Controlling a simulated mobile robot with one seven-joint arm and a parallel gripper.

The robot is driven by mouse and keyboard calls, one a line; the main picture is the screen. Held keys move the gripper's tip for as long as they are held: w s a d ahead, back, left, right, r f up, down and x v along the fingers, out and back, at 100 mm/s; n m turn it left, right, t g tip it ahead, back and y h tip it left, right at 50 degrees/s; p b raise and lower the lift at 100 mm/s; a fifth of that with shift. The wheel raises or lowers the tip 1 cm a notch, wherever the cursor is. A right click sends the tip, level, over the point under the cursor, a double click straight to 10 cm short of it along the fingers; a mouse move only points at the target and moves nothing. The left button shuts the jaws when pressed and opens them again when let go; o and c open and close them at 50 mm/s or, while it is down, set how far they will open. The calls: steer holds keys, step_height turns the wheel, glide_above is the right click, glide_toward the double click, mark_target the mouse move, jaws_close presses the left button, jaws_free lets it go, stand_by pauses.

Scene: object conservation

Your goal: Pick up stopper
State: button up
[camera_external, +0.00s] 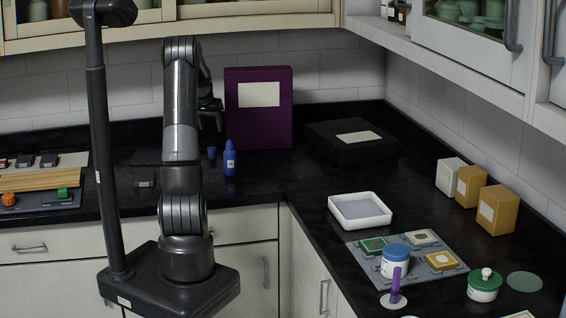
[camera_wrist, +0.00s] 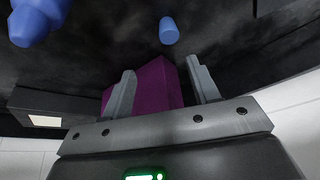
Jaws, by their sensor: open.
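The stopper looks to be the small blue cylinder (camera_external: 212,153) standing on the black counter, just left of a blue bottle (camera_external: 230,160) with a white label. In the wrist view the blue cylinder (camera_wrist: 169,30) is at the top, beyond and roughly between the fingertips, apart from them. The bottle (camera_wrist: 38,18) is cut off at the top left there. My gripper (camera_wrist: 160,72) is open and empty, its two grey fingers apart. In the external view my gripper (camera_external: 211,112) is above the counter near the cylinder, partly hidden by my arm.
A purple box (camera_external: 265,120) stands behind the bottle, and a flat black box (camera_external: 350,143) lies to its right. A white tray (camera_external: 360,209), blue-lidded jar (camera_external: 395,262) and several small boxes (camera_external: 497,211) are on the right counter. Counter between bottle and tray is clear.

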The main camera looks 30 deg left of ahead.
mark_target(211, 148)
steer(key=x, duration=0.2)
steer(key=a+x, duration=0.1)
steer(key=x, duration=0.4)
steer(key=shift+s+a+r, duration=0.1)
steer(key=shift+a, duration=0.2)
steer(key=shift+s+x, duration=0.2)
steer(key=shift+x, duration=2.5)
steer(key=shift+c, duration=0.4)
steer(key=c, duration=0.9)
